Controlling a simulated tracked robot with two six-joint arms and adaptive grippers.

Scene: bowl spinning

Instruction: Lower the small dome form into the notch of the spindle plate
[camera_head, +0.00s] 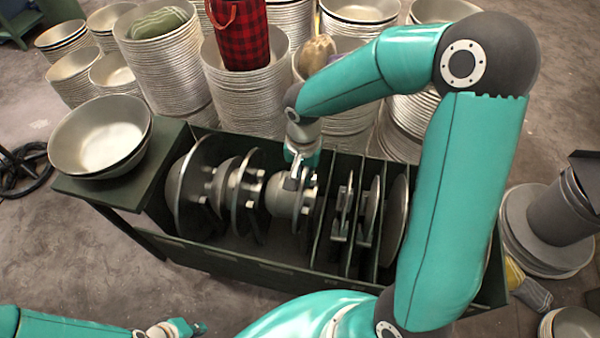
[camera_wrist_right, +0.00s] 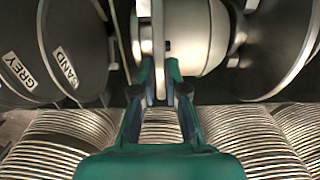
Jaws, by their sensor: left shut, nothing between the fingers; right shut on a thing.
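My right gripper (camera_head: 299,172) reaches down into the dark green trough, its fingers shut on the small dome form (camera_head: 281,200). The dome is a rounded grey metal piece lying sideways, with its flat side to the right. In the right wrist view the fingers (camera_wrist_right: 162,88) close beside the dome (camera_wrist_right: 203,40). Round metal plates on a shaft (camera_head: 243,195) stand to its left in the trough. I cannot make out the notch or whether the dome touches a plate. My left gripper (camera_head: 203,328) is shut and empty, low in front of the trough.
Thin dividers and upright discs (camera_head: 397,220) fill the trough's right part; dark discs labelled GREY and SAND (camera_wrist_right: 45,45) show in the wrist view. Bowls (camera_head: 100,135) stand on the trough's left end. Tall bowl stacks (camera_head: 250,90) crowd close behind. The floor at front left is clear.

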